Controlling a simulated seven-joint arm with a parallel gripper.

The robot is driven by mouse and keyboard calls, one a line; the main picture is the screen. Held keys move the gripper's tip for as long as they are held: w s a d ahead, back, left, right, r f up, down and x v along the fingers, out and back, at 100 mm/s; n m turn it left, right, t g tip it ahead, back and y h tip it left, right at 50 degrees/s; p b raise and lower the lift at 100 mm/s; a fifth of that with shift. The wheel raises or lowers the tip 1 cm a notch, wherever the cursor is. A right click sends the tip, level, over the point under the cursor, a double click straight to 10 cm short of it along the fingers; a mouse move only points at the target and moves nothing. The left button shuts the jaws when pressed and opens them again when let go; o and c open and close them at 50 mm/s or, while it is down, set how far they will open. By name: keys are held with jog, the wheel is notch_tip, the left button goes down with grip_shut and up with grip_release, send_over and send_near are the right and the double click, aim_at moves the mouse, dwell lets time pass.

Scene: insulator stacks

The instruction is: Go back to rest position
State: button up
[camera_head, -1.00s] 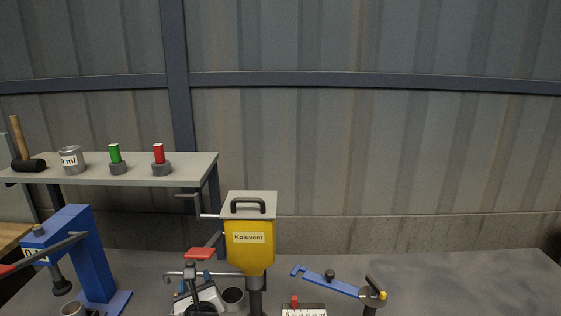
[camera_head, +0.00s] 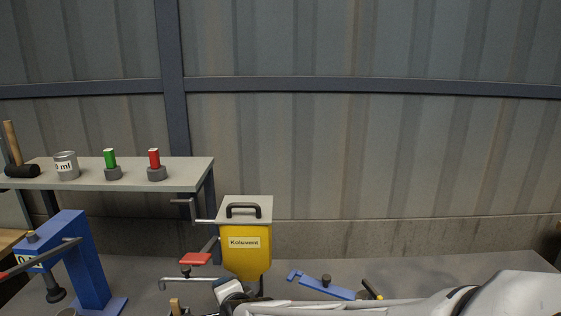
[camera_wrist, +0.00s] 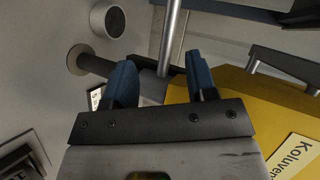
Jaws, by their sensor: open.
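My gripper (camera_wrist: 160,85) shows in the wrist view with its two blue fingers apart and nothing clearly held between them. A grey vertical rod (camera_wrist: 172,35) appears between and beyond the fingers; I cannot tell whether they touch it. The yellow Koluvent dispenser (camera_wrist: 225,110) fills the right side of that view, close beside the gripper. In the head view, my white arm reaches in from the lower right, in front of the Koluvent dispenser (camera_head: 245,245). The fingertips are hidden there.
A blue press (camera_head: 85,260) stands at the left. Behind it, a grey shelf (camera_head: 135,180) holds a mallet (camera_head: 22,165), a can (camera_head: 66,166), a green piece (camera_head: 110,160) and a red piece (camera_head: 154,160). A red-handled lever (camera_head: 195,259) and a blue bar tool (camera_head: 325,286) flank the dispenser.

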jog(key=s+d+r+n+g+h, duration=0.1)
jog(key=s+d+r+n, duration=0.15)
jog(key=d, duration=0.35)
jog(key=s+d+r+n+g+h, duration=0.1)
jog(key=d+r+n+g, duration=0.15)
jog(key=d, duration=0.35)
jog(key=s+d+r+n+g+h, duration=0.1)
jog(key=s+d+r+n, duration=0.1)
jog(key=d+n, duration=0.25)
jog(key=s+d+r+g+h, duration=0.1)
jog(key=s+d+r+g, duration=0.1)
jog(key=s+d, duration=0.5)
jog(key=s+d+r+n+g+h, duration=0.1)
jog(key=s+d+r+g+h, duration=0.1)
jog(key=s+d, duration=0.5)
jog(key=shift+d+r, duration=0.45)
jog(key=shift+r, duration=0.35)
dwell(0.3)
